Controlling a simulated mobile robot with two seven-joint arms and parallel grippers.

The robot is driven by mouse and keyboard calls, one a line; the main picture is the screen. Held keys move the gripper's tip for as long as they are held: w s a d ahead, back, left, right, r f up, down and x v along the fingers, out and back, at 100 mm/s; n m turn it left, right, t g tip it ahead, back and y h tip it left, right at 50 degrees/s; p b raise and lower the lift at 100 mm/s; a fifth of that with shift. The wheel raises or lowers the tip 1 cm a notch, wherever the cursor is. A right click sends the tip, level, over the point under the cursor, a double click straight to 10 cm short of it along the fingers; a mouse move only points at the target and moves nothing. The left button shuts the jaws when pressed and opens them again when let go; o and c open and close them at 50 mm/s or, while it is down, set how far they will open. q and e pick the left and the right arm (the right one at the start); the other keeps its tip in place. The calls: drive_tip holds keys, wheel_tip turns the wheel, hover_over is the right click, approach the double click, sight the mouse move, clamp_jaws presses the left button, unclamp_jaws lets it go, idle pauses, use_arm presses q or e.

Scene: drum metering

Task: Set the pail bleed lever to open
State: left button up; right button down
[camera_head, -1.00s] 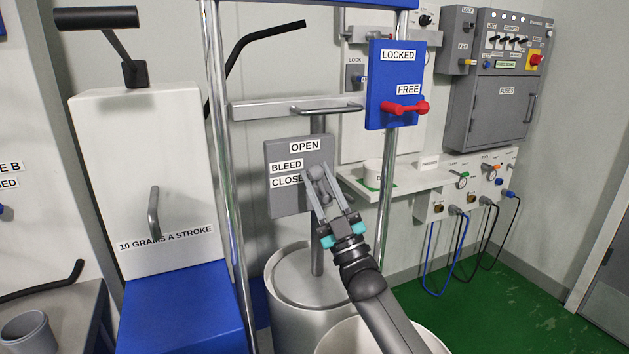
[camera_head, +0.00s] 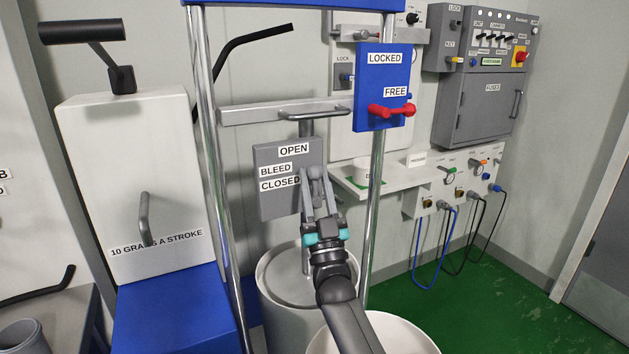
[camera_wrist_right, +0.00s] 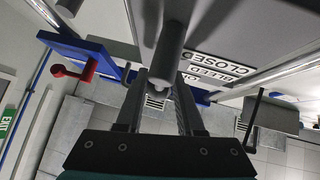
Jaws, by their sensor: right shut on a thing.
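The grey pail bleed panel (camera_head: 270,207) hangs on the frame above the pail (camera_head: 290,290), with labels OPEN at the top, BLEED in the middle and CLOSED below. The short grey bleed lever (camera_head: 315,174) is at the panel's right side, about level with CLOSED and partly hidden by my fingers. My right gripper (camera_head: 319,192) is shut on the lever. In the right wrist view the lever (camera_wrist_right: 172,42) shows as a grey rod, its end between my fingers (camera_wrist_right: 160,92). My left gripper is not in view.
A blue LOCKED/FREE plate (camera_head: 381,112) with a red handle (camera_head: 391,111) is at the upper right, near a metal post (camera_head: 374,210). A grey handle bar (camera_head: 284,112) is above the panel. A white open container (camera_head: 425,343) is below my right forearm.

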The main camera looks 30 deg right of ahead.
drive_tip(key=shift+r, duration=0.15)
drive_tip(key=c, duration=0.9)
unclamp_jaws()
drive_tip(key=shift+d, duration=0.1)
drive_tip(key=v, duration=1.5)
